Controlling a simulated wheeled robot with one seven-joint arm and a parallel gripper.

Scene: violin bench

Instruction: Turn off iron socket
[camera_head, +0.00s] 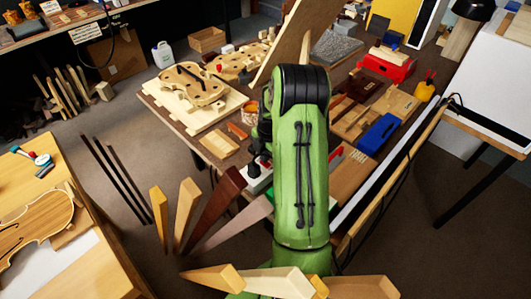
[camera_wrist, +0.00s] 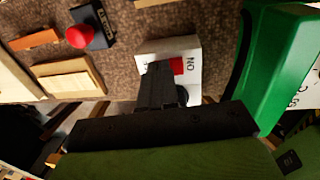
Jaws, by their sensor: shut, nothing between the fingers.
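The iron socket is a white box with a red switch. In the wrist view the white box (camera_wrist: 190,46) lies on the brown bench top, with "ON" printed beside its red switch (camera_wrist: 178,66). My gripper (camera_wrist: 158,70) is shut and empty, with its dark fingertips over the box, just left of the red switch. The fingers hide part of the box and its other lettering. I cannot tell whether the tips touch the switch. In the head view the white box (camera_head: 260,181) shows partly below my gripper (camera_head: 256,168), beside my green arm.
In the wrist view, a dark box with a red button (camera_wrist: 80,36) and wooden blocks (camera_wrist: 70,78) lie to the left. A large green object (camera_wrist: 268,60) stands close on the right. In the head view, a blue case (camera_head: 379,133) and a violin body (camera_head: 192,85) lie on the bench.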

